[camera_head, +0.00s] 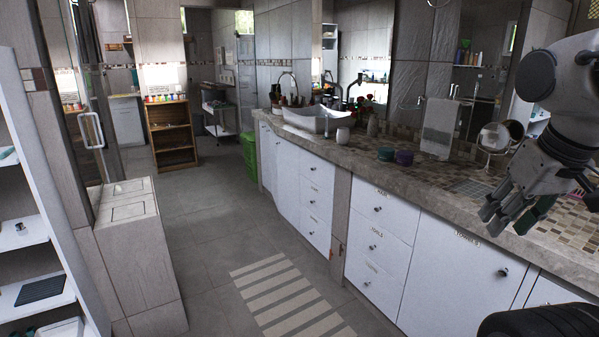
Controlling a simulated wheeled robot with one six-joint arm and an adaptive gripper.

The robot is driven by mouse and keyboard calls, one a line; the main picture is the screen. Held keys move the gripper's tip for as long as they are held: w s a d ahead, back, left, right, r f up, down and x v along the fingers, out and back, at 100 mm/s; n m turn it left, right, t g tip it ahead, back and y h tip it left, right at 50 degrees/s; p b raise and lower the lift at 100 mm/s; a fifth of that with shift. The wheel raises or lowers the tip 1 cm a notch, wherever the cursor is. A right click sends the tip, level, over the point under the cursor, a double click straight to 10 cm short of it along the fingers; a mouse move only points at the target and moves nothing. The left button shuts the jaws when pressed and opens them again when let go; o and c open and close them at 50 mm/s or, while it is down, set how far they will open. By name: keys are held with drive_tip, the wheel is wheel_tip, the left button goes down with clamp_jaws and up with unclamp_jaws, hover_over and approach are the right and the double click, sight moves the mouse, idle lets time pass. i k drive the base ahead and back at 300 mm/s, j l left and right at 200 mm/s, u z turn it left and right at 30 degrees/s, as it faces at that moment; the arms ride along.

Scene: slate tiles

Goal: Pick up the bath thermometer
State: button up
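My gripper (512,214) hangs over the right part of the stone counter (362,163), its fingers pointing down and left. The fingers look spread apart. A slanted dark green shape (537,213) shows beside the fingers; I cannot tell whether it is a thing on the counter or part of the gripper. I cannot pick out a bath thermometer for certain in this view. My gripper and arm hide part of the counter at the far right.
On the counter are a white basin (313,119), a purple jar (404,158), a green jar (385,154), a hanging towel (438,127) and a round mirror (494,138). A white shelf (40,245) stands at left. The tiled floor (205,215) is mostly clear, with a striped mat (285,295).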

sight(327, 129)
drive_tip(key=i+j, duration=0.25)
drive_tip(key=i, duration=0.35)
drive_tip(key=i+j+z, duration=0.1)
drive_tip(key=i+j, duration=0.15)
drive_tip(key=i, duration=0.4)
drive_tip(key=i+j, duration=0.35)
drive_tip(key=i, duration=0.25)
drive_tip(key=i+j+z, duration=0.1)
drive_tip(key=i+j, duration=0.2)
drive_tip(key=i, duration=0.35)
drive_tip(key=i+j, duration=0.35)
drive_tip(key=i, duration=0.25)
drive_tip(key=i+j+z, duration=0.15)
drive_tip(key=i+j, duration=0.2)
drive_tip(key=i, duration=0.25)
